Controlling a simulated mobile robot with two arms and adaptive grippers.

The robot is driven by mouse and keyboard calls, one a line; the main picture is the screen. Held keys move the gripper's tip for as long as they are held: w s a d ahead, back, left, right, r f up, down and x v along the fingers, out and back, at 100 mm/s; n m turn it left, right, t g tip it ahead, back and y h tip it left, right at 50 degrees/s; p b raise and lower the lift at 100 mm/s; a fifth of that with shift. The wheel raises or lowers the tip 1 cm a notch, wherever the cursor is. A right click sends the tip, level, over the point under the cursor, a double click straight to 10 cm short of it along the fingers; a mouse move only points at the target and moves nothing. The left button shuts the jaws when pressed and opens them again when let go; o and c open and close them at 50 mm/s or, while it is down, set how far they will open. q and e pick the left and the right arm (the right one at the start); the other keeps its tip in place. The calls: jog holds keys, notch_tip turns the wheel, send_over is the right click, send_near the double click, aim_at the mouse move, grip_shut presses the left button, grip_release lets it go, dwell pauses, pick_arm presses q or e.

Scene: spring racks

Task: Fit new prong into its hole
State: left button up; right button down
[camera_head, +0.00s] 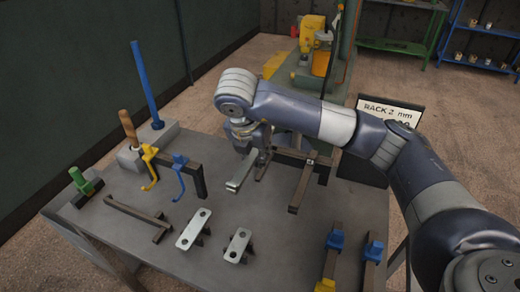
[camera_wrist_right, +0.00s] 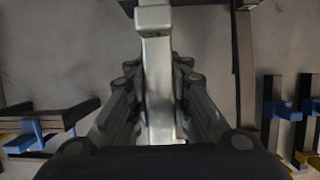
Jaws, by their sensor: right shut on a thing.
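My right gripper (camera_head: 262,168) is shut on a pale metal prong (camera_head: 241,174) above the table. In the wrist view the same prong (camera_wrist_right: 158,75) runs lengthwise between the two fingers (camera_wrist_right: 160,105), its squarish end at the top. A dark rack bar (camera_head: 290,154) stands just right of the gripper, with one dark prong (camera_head: 302,187) sticking out from it toward the front. In the wrist view, part of a dark bar (camera_wrist_right: 195,3) shows beyond the held prong's end; I cannot tell whether they touch. The hole is not clearly visible. My left gripper is out of view.
Two pale plates with holes (camera_head: 198,229) (camera_head: 238,246) stand in front. A dark bent bar (camera_head: 138,219) lies left. Yellow and blue hooks (camera_head: 181,176), a green-handled piece (camera_head: 82,182) and a blue rod (camera_head: 145,82) stand further left. Blue-clamped bars (camera_head: 333,250) are front right.

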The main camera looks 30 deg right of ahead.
aim_at(248, 163)
jog(key=shift+s+a+r, duration=0.15)
jog(key=shift+s+a, duration=0.5)
jog(key=shift+a, duration=0.15)
jog(key=shift+s+a+p, duration=0.6)
jog(key=shift+a+p, duration=0.05)
jog(key=shift+p, duration=0.1)
jog(key=shift+s+a, duration=0.25)
